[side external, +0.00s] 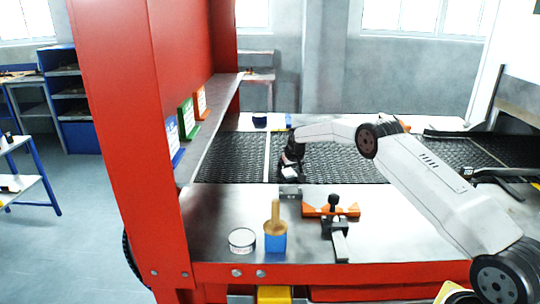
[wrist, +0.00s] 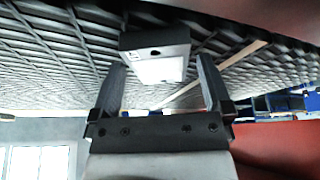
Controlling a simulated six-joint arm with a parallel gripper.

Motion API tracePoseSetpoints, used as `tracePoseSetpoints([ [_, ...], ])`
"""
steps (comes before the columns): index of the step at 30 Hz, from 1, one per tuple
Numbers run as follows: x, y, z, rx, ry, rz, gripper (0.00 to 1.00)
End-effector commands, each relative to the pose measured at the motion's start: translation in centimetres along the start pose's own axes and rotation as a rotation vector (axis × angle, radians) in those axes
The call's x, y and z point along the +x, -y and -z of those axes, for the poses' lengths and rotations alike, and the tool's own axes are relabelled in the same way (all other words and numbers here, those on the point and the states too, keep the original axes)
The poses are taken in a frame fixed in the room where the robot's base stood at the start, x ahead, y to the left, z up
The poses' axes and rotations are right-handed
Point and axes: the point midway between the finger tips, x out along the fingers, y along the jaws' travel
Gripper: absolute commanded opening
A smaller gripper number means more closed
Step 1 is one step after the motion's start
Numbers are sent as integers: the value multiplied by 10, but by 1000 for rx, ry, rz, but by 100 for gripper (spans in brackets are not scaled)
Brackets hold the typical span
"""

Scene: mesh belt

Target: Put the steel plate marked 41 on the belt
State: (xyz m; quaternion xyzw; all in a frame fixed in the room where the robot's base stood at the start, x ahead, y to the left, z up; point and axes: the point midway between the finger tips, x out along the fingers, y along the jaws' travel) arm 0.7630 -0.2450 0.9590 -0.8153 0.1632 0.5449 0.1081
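In the wrist view, a small grey block (wrist: 155,50) with a dark hole and a white face sits at the fingertips of my gripper (wrist: 160,75). It may be the steel plate, but no number is readable on it. The two fingers stand apart, one on each side of the block. I cannot tell whether they press on it. The black mesh belt (wrist: 50,60) shows behind the block. In the side view my gripper (side external: 291,160) is low over the belt (side external: 340,164), near its front edge, and hides what is between its fingers.
On the steel table front are a grey block (side external: 290,191), an orange bracket (side external: 318,211), a dark clamp (side external: 338,235), a white tin (side external: 242,241) and a blue pot with a wooden handle (side external: 275,236). Red posts and a shelf with coloured cards (side external: 187,118) stand left.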

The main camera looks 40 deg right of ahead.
Motion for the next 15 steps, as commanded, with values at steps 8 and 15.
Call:
tracePoseSetpoints([
  [8,-5,0,2,0,-1,0,100],
  [15,-20,0,2,0,-1,0,100],
])
